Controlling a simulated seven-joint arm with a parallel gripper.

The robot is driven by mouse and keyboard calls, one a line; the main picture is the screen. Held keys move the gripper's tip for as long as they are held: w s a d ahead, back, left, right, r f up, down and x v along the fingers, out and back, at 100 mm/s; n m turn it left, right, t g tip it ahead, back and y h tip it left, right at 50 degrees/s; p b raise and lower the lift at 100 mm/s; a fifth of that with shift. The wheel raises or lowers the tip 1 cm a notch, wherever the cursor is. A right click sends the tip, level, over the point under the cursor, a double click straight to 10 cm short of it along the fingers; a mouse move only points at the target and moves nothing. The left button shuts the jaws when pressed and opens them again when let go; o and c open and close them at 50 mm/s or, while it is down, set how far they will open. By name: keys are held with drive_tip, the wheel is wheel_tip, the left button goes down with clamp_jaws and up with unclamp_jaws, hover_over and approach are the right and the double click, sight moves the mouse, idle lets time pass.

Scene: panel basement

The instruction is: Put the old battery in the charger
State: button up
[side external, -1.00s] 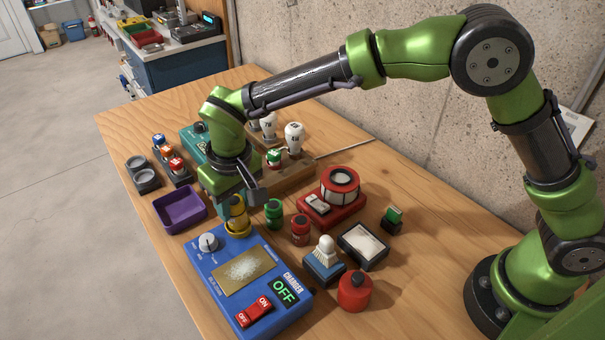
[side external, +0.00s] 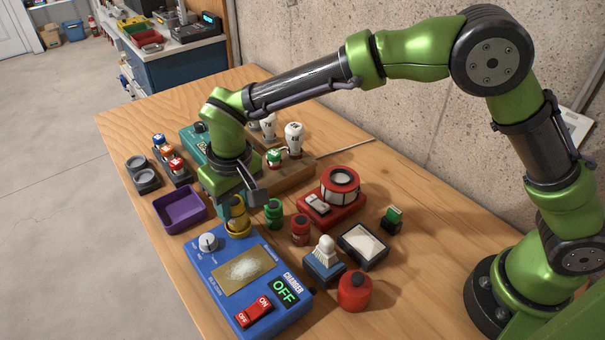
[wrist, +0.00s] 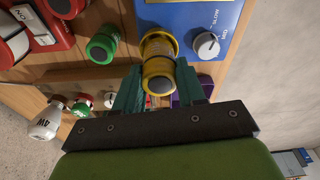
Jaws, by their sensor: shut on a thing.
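The blue charger (side external: 222,287) lies at the table's near edge, with a grey knob, a red switch and a display reading OFF. A yellow battery (side external: 238,208) stands roughly upright at the charger's far corner. It also shows in the wrist view (wrist: 159,75). My gripper (side external: 234,204) points down there and is shut on the battery, with one teal finger on each side of it in the wrist view. A yellow ring surrounds the battery's lower end at the charger. I cannot tell whether the battery is fully seated, as its base is hidden.
A green battery (side external: 274,213) and a red battery (side external: 300,230) stand close to the right of my gripper. A purple tray (side external: 168,219) is to the left. A red device (side external: 322,213), a dark tray (side external: 345,251) and a red canister (side external: 355,291) are further right.

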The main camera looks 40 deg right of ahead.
sight(238, 206)
drive_tip(key=shift+f, duration=0.7)
idle(0.3)
drive_tip(key=o, duration=0.8)
drive_tip(key=shift+o, duration=0.2)
drive_tip(key=shift+r, duration=0.1)
drive_tip(key=shift+s+d+r, duration=0.1)
drive_tip(key=shift+s+r, duration=0.2)
drive_tip(key=shift+r, duration=1.5)
drive_tip(key=shift+s+a+r, duration=0.1)
drive_tip(key=shift+s+r, duration=0.15)
drive_tip(key=shift+r, duration=1.55)
drive_tip(key=shift+s+d+r, duration=0.1)
drive_tip(key=shift+s+r, duration=0.2)
drive_tip(key=shift+r, duration=1.5)
drive_tip(key=shift+w, duration=0.1)
drive_tip(key=s+d+r+m+t, duration=0.1)
drive_tip(key=s+d+m, duration=0.1)
drive_tip(key=s+d, duration=0.4)
drive_tip(key=s+d+r+m+t+y, duration=0.1)
drive_tip(key=s+d, duration=0.4)
drive_tip(key=d, duration=0.7)
drive_tip(key=s+d+r+m+t, duration=0.2)
drive_tip(key=s+d, duration=0.4)
drive_tip(key=d, duration=0.3)
drive_tip(key=shift+s+r+m+t+y, duration=0.3)
drive_tip(key=shift+r+t+y, duration=0.15)
drive_tip(key=shift+t, duration=0.25)
